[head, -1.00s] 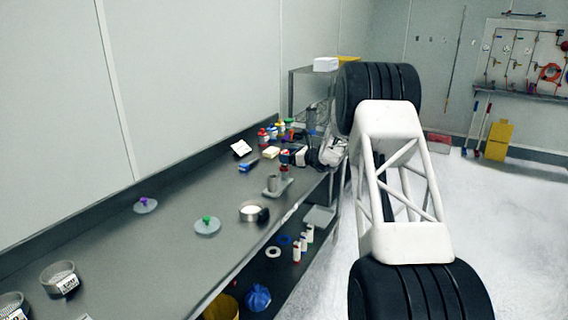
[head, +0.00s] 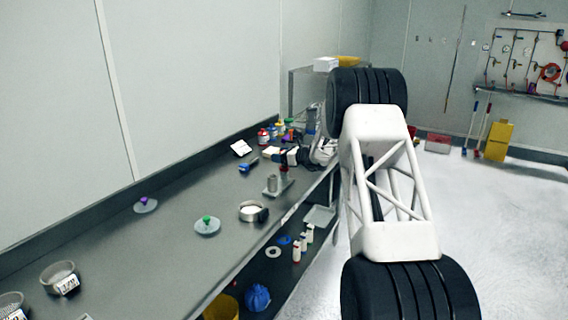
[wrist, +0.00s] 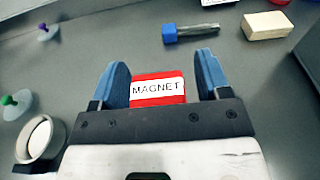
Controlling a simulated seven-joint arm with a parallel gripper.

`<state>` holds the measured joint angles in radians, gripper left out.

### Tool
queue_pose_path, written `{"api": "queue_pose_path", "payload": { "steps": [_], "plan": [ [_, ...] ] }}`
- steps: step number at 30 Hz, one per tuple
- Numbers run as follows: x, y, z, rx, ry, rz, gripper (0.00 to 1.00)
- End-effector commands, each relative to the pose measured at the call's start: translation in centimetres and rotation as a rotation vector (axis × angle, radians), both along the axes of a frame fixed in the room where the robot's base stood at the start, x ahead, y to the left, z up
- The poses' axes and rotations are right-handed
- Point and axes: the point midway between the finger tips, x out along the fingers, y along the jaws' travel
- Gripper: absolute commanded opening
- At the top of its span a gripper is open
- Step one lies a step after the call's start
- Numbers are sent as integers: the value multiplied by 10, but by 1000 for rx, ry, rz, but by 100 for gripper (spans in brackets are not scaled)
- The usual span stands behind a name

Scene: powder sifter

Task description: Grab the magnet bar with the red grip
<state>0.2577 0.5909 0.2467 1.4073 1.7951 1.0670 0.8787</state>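The magnet bar's red grip (wrist: 158,90), with a white label reading MAGNET, shows in the wrist view between my fingers. My gripper (wrist: 163,60) is open, with one blue finger to each side of the grip. A small gap shows on each side, the right one wider. The bar below the grip is hidden. In the head view a small red thing (head: 284,169), likely this grip, stands upright by a grey metal stand (head: 273,185) on the bench. My gripper (head: 294,156) is small there and partly hidden by my arm.
A blue-handled brush (wrist: 190,33) and a beige block (wrist: 267,25) lie beyond my fingers. A round pan (wrist: 40,138) is at the left. Lids with a green knob (head: 207,225) and a purple knob (head: 146,205) lie on the bench (head: 175,240). Several small bottles stand farther back.

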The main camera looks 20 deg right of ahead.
Motion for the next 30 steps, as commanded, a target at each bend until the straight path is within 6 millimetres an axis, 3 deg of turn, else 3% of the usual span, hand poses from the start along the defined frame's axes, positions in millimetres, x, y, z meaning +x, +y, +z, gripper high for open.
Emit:
{"api": "queue_pose_path", "payload": {
  "steps": [2,12,22,30],
  "plan": [
    [0,0,0,0,0,0,57],
    [0,0,1,0,-1,0,5],
    [0,0,5,0,-1,0,5],
    [0,0,31,0,-3,0,5]
  ]
}}
